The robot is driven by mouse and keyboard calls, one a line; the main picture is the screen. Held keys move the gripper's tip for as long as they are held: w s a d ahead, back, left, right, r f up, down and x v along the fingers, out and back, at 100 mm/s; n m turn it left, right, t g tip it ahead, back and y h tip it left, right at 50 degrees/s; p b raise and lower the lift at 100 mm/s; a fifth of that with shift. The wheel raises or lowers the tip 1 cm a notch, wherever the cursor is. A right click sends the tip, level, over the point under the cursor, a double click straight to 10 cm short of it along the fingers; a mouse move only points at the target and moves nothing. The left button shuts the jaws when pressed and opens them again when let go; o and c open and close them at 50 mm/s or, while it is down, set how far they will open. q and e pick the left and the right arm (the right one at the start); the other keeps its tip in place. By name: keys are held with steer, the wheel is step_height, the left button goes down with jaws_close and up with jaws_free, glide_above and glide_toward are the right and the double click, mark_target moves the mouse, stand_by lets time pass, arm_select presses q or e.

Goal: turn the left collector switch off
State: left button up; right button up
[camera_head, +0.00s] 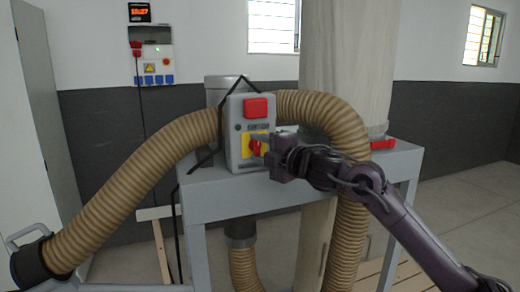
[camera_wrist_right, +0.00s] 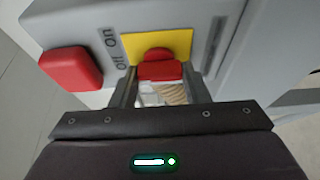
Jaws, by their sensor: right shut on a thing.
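The grey collector switch box (camera_head: 236,165) stands on the grey metal frame. It has a red rotary switch (camera_head: 254,147) on a yellow plate (camera_head: 246,152), with a larger red block (camera_head: 256,108) above. In the right wrist view the red switch (camera_wrist_right: 160,70) sits between my fingers against the yellow plate (camera_wrist_right: 180,43), beside printed "Off" and "On". Which label it points to, I cannot tell. My right gripper (camera_head: 263,148) is at the box front, shut on the red switch, and partly hides it in the head view. My left gripper is not in view.
Ribbed brown hoses (camera_head: 130,190) arch on both sides of the box. A red part (camera_head: 382,144) lies at the right of the grey frame (camera_head: 225,200). A wall panel (camera_head: 152,62) with blue sockets hangs behind. Open floor (camera_head: 470,190) shows at the right.

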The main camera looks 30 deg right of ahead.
steer(key=shift+f, duration=0.1)
steer(key=o, duration=1)
steer(key=shift+s, duration=0.1)
steer(key=shift+s+b, duration=0.15)
steer(key=shift+b, duration=0.15)
steer(key=shift+s+d+b, duration=0.2)
steer(key=shift+s+b, duration=0.65)
steer(key=shift+s, duration=0.35)
steer(key=shift+s+d+b, duration=0.2)
steer(key=shift+s+b, duration=0.6)
steer(key=shift+s, duration=0.45)
steer(key=shift+s+d+b, duration=0.2)
steer(key=shift+s+b, duration=0.65)
steer(key=shift+s, duration=0.35)
